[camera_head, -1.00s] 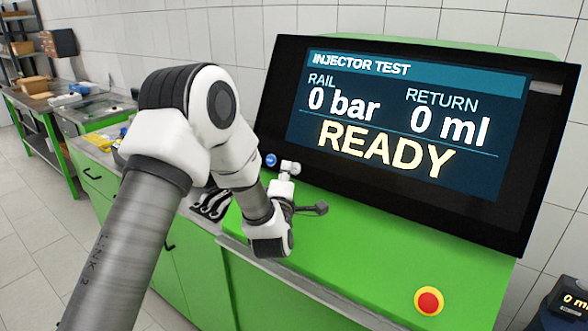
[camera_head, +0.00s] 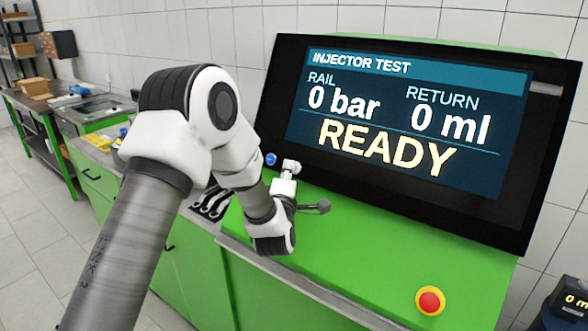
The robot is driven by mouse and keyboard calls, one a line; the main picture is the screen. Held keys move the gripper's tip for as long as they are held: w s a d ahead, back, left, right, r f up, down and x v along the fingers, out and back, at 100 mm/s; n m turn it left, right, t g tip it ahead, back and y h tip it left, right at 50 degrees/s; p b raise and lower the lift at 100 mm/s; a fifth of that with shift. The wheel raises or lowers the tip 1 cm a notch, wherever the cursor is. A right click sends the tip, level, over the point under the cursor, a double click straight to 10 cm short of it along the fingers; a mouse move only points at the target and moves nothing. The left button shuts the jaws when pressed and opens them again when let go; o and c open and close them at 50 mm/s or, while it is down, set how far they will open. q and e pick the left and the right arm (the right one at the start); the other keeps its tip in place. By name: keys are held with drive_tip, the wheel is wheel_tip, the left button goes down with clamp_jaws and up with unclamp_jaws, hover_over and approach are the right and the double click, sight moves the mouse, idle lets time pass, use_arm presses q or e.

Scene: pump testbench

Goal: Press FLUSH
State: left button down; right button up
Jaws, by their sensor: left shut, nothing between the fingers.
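The testbench screen (camera_head: 400,120) reads INJECTOR TEST, RAIL 0 bar, RETURN 0 ml and READY. A small blue round button-like part (camera_head: 270,159) shows at the screen's lower left, just beyond my left arm. No FLUSH label is readable, so I cannot tell whether this is that button. My left gripper (camera_head: 322,206) is shut and empty. Its dark tip points right, above the green bench top and in front of the screen's lower edge, apart from the blue part in the picture. My left wrist hides part of the bench. My right gripper is not in view.
A red mushroom button on a yellow base (camera_head: 430,301) sits on the green bench top (camera_head: 370,245) at the right front. Dark curved items (camera_head: 212,205) lie left of my wrist. A small display unit (camera_head: 570,300) stands at the far right.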

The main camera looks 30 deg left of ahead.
use_arm(q)
drive_tip(key=shift+w+f+b, duration=0.2)
drive_tip(key=shift+w+b, duration=0.2)
drive_tip(key=shift+w, duration=0.05)
idle(0.6)
drive_tip(key=shift+s, duration=0.1)
drive_tip(key=shift+s+r, duration=0.4)
drive_tip(key=shift+s, duration=0.3)
drive_tip(key=s, duration=0.1)
drive_tip(key=s+r, duration=0.1)
drive_tip(key=s, duration=0.1)
drive_tip(key=s+r, duration=0.1)
drive_tip(key=shift+s+a, duration=0.2)
drive_tip(key=shift+s, duration=0.05)
idle(0.8)
